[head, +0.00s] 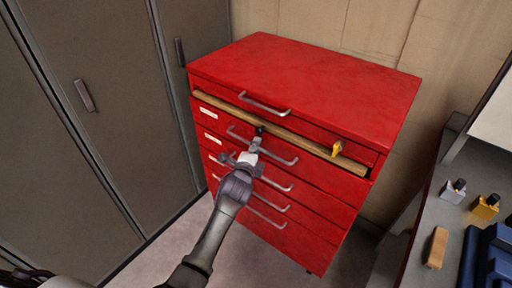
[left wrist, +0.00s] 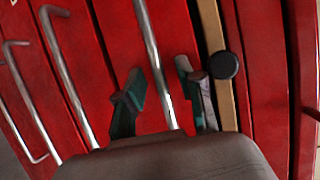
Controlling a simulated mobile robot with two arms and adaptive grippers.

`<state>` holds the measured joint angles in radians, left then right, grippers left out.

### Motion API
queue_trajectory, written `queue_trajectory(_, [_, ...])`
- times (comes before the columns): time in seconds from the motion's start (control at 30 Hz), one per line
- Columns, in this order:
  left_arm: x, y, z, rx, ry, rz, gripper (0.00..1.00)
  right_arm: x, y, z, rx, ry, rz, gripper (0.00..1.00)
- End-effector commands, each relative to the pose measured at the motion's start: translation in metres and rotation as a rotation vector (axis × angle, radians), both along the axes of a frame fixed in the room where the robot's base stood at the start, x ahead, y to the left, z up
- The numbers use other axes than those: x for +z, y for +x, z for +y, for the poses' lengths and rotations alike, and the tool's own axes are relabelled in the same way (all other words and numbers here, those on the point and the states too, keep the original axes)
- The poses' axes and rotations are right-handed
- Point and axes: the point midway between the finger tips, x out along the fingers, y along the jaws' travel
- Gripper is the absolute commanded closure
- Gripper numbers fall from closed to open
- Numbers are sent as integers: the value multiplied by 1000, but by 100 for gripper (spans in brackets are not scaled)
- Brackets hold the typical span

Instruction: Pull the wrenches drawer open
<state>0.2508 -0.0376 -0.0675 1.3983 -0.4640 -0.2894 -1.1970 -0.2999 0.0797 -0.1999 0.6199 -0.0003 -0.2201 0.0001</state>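The red tool cabinet (head: 310,80) stands ahead with several stacked drawers, each with a bar handle. Small white labels sit at the drawers' left ends; their text is too small to read, so I cannot tell which is the wrenches drawer. My left gripper (head: 255,146) is at the handle (head: 285,158) below the wooden strip. In the left wrist view, the gripper (left wrist: 160,88) is open, its fingers on either side of that handle (left wrist: 150,45), with visible gaps. My right gripper is not in view.
A wooden strip (head: 300,142) runs across the upper front, with a yellow piece (head: 337,149) near its right end and a black knob (left wrist: 224,65) beside my fingers. Grey lockers (head: 70,130) stand left. A bench with small items (head: 437,248) is at right.

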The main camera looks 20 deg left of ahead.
Motion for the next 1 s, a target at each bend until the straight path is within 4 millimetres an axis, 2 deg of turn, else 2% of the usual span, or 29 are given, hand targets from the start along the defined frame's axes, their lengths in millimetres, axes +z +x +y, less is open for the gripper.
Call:
queue_trajectory(0.13, [-2,8,0,-1,-1,1,63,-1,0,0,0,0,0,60])
queue_trajectory(0.4, [-2,9,0,-1,-1,0,63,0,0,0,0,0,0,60])
queue_trajectory(0.63, [-2,9,0,-1,-1,1,100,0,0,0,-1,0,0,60])
queue_trajectory(1.0, [-2,8,0,0,-1,1,100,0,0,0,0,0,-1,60])
